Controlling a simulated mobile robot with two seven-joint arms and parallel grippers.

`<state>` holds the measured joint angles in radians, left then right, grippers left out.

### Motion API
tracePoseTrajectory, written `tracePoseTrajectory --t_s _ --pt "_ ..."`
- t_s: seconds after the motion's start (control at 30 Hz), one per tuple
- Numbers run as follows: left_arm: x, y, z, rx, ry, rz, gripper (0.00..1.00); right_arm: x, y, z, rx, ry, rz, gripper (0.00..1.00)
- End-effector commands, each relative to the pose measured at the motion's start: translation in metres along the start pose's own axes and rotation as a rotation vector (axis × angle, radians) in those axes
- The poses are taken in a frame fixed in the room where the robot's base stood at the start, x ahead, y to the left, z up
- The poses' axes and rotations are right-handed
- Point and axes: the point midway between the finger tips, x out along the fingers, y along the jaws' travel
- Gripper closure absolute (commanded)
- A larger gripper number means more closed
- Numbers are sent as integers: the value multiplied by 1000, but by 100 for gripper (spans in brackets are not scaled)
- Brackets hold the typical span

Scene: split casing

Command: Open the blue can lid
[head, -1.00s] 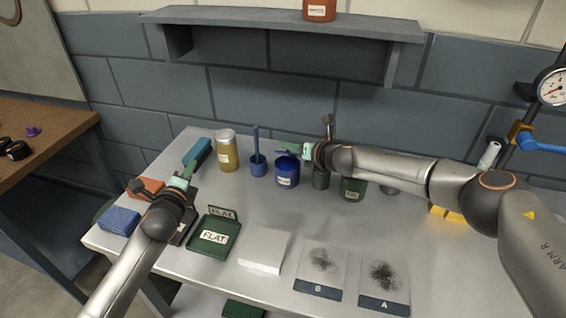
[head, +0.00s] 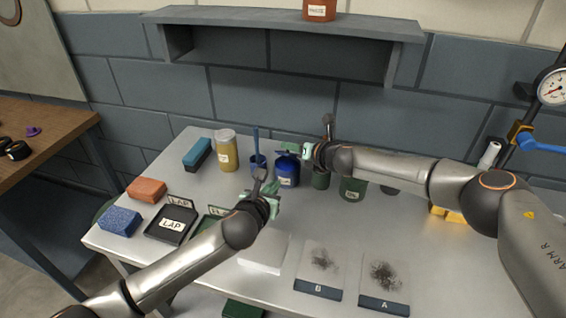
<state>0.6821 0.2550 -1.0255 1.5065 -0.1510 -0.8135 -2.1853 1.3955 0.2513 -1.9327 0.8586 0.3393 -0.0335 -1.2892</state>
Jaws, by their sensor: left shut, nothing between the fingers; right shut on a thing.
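The blue can (head: 288,178) stands upright on the grey table, with a pale label on its front. My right gripper (head: 291,151) reaches in from the right at the can's top and is shut on the dark blue lid (head: 284,154). The fingers partly hide the rim, so I cannot tell whether the lid is seated or raised. My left gripper (head: 263,180) is shut and empty, just left of the blue can and in front of the blue cup.
A blue cup with an upright handle (head: 257,161) and a yellow jar (head: 226,155) stand left of the can. Green cans (head: 353,189) stand to its right. The LAP tray (head: 170,225), a white block (head: 262,252) and two sample plates (head: 322,262) lie in front.

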Motion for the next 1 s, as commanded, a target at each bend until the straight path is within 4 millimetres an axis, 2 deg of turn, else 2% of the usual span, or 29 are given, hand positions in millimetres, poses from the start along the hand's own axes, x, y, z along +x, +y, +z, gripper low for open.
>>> tracePoseTrajectory --t_s 0.3,0.63,0.7,0.8,1.0 --pt "41 0 1 -2 -1 2 100 0 0 -1 0 2 0 100" --pt "74 0 1 -2 -1 1 100 0 0 -1 0 2 0 100" --pt "76 0 18 -3 -6 0 100 0 0 -1 0 2 0 100" --pt "79 0 29 -3 -4 1 100 0 0 -1 0 2 0 100" --pt "81 1 39 -2 -2 1 100 0 0 -1 0 2 0 100"
